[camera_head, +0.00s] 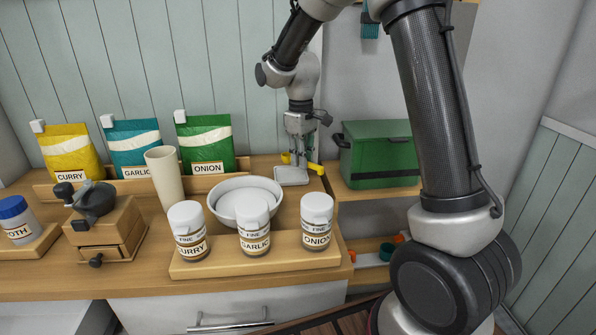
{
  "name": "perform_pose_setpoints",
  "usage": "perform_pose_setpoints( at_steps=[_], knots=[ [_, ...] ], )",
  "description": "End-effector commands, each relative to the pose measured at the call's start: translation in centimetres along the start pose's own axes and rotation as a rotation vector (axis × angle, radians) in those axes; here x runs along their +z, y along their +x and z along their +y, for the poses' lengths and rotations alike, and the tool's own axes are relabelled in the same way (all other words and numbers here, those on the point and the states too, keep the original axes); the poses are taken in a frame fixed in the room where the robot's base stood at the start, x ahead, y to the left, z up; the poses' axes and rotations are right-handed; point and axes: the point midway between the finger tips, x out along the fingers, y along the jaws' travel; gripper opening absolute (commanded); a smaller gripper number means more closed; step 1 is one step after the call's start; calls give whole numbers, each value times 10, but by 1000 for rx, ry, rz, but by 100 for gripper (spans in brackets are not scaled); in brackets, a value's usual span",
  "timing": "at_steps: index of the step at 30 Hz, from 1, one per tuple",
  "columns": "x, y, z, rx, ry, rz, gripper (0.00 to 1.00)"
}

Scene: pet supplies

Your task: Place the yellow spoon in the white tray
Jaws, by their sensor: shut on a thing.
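My gripper (298,158) points down at the back right of the wooden counter. It is shut on the yellow spoon (316,167). The spoon shows as yellow ends on both sides of the fingers, with its middle hidden by them. The small white tray (291,178) lies on the counter just below and in front of the gripper. The spoon is over or just behind the tray's back edge. I cannot tell whether it touches the tray.
A white bowl (232,203) stands left of the tray, near a beige cup (164,177). Three white-lidded jars stand on a wooden rack (215,265) in front. Spice bags, including a green one (206,143), line the back. A green box (380,155) stands to the right.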

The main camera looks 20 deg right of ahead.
Motion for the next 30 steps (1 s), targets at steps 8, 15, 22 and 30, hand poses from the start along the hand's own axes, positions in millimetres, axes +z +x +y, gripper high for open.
perform_pose_setpoints(
  at_steps=[8, 15, 22, 30],
  knots=[
    [-1, 32, 0, -1, 1, -2, 0],
    [-2, 43, 0, 1, 1, 2, 0],
    [-1, 48, 0, 0, 2, 0, 0],
    [0, 59, -1, -3, 3, -5, 0]
  ],
)
